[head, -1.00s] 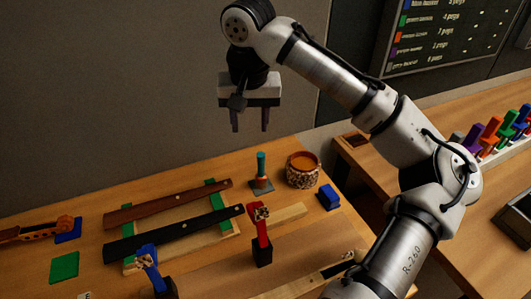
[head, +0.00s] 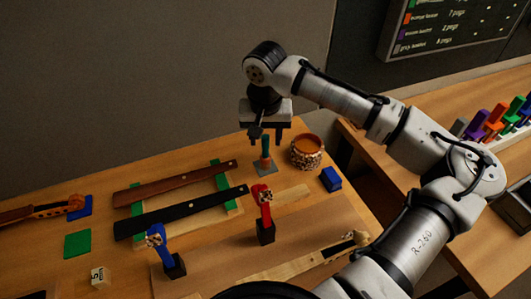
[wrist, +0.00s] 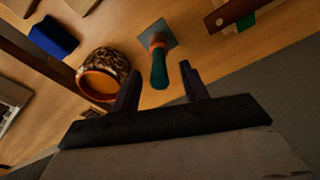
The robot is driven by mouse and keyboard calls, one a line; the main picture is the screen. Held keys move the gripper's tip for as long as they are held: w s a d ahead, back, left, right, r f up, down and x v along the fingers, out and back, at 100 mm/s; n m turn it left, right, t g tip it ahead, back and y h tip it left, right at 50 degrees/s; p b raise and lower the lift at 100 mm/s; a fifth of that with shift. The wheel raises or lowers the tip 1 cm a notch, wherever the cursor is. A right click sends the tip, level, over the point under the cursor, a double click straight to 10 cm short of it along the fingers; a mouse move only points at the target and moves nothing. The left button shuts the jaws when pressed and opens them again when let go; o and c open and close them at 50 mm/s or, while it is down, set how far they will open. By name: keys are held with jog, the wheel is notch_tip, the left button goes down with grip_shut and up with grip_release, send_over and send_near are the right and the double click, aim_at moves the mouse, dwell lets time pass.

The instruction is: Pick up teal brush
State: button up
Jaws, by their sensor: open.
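The teal brush (head: 266,147) stands upright on a small grey square base (head: 264,168) near the back of the bench. Its handle is teal, with an orange-brown part lower down. My gripper (head: 266,137) is open, with its fingers pointing down around the height of the brush's top. In the wrist view the teal brush (wrist: 159,72) shows between and just beyond the two open fingers of my gripper (wrist: 160,85). The handle's end points toward the gripper. I cannot tell whether a finger touches it; nothing appears held.
A speckled pot (head: 306,153) with orange contents stands close to the right of the brush. A blue block (head: 330,179) lies further right. Dark and brown fingerboards (head: 180,214) lie to the left. A red clamp-like tool (head: 263,207) stands in front.

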jog(key=shift+w+f, duration=0.15)
jog(key=shift+f, duration=1.05)
grip_shut()
jog(key=shift+r, duration=0.1)
notch_tip(320, 180, up, 20)
jog(key=b, duration=0.2)
jog(key=shift+b, duration=0.3)
